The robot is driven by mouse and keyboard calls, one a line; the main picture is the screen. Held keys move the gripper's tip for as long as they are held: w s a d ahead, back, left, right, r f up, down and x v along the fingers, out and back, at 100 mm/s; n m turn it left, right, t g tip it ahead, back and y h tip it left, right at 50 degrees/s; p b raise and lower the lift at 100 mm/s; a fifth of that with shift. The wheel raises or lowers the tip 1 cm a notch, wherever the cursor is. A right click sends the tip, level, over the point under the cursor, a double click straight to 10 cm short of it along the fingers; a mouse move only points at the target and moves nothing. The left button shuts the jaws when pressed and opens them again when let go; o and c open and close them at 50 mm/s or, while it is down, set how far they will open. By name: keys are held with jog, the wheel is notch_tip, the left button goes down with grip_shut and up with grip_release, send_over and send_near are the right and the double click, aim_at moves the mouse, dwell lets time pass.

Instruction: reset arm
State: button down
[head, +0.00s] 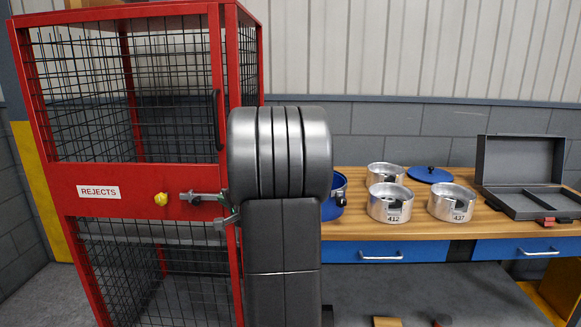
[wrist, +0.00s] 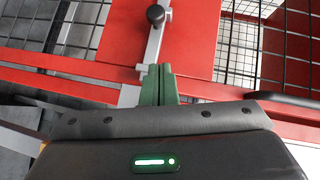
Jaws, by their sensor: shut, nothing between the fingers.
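My gripper (wrist: 159,72) shows in the wrist view as two green fingers pressed together, with nothing seen between them. The fingertips are close to a silver bolt (wrist: 153,45) with a dark knob (wrist: 156,15) on the red cage. I cannot tell whether they touch it. In the head view my gripper (head: 229,219) is partly hidden by my arm, just below the right end of the silver bolt (head: 205,196). The red cage (head: 130,205), labelled REJECTS, stands at the left, with a yellow knob (head: 160,199) beside the bolt.
A wooden bench (head: 420,233) with blue drawers stands at the right. It bears metal housings marked 412 (head: 386,205) and 437 (head: 448,206), another housing (head: 383,174), a blue disc (head: 429,175) and an open grey case (head: 520,170). My arm hides part of the bench's left end.

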jog(key=v, duration=0.6)
jog(key=p+x, duration=0.3)
jog(key=x, duration=0.6)
jog(key=shift+a+f, duration=0.2)
jog(key=shift+a, duration=0.2)
jog(key=shift+f+p, duration=0.1)
jog(key=shift+p, duration=0.35)
